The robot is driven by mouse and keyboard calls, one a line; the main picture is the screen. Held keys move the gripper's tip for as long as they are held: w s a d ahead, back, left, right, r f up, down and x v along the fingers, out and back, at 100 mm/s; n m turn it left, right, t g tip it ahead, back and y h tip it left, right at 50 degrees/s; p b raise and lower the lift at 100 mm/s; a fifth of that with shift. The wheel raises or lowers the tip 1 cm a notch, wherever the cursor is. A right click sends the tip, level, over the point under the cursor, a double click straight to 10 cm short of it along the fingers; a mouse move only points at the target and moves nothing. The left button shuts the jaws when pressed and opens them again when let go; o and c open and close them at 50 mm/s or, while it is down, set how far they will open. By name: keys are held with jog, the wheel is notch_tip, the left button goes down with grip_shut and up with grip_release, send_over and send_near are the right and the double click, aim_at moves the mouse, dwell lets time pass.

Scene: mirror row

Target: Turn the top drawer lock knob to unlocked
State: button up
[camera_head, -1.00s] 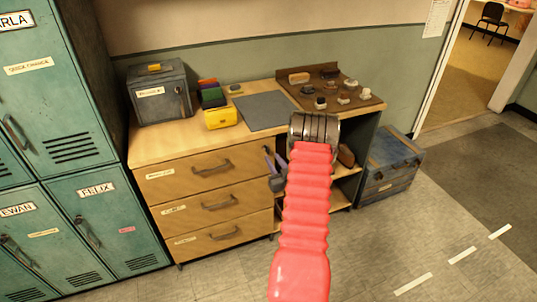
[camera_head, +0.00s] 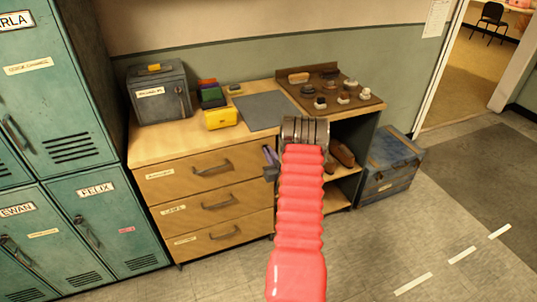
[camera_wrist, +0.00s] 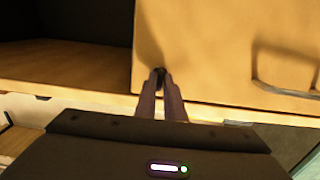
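The top drawer (camera_head: 175,178) is the uppermost of the wooden drawers under the counter and is closed. Its front, with a metal handle, fills the right of the wrist view (camera_wrist: 205,60). A small dark lock knob (camera_wrist: 158,73) sits near the edge of that front beside the open shelf. My gripper (camera_wrist: 160,80) has its two narrow fingers close together on either side of the knob, seemingly shut on it. The fingertips hide most of the knob, so its setting cannot be read. In the head view my gripper (camera_head: 269,157) is at the drawer's right end, partly behind my red arm.
The open shelf (camera_head: 340,195) with brown shoes (camera_head: 342,153) lies right of the drawers. A blue chest (camera_head: 392,165) stands beside it. Teal lockers (camera_head: 100,230) border the left. A grey box (camera_head: 160,95), yellow box (camera_head: 221,118) and knob board (camera_head: 330,85) are on the counter.

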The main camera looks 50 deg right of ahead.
grip_shut()
jog(key=shift+a, duration=0.1)
jog(key=shift+m, duration=0.3)
jog(key=shift+s+f+m, duration=0.1)
jog(key=shift+f+m, duration=0.05)
jog(key=shift+m, duration=4.15)
jog(key=shift+f+m, duration=0.1)
jog(key=shift+m, duration=4.2)
jog(key=shift+o, duration=2.3)
grip_release()
jog(key=shift+d, duration=0.25)
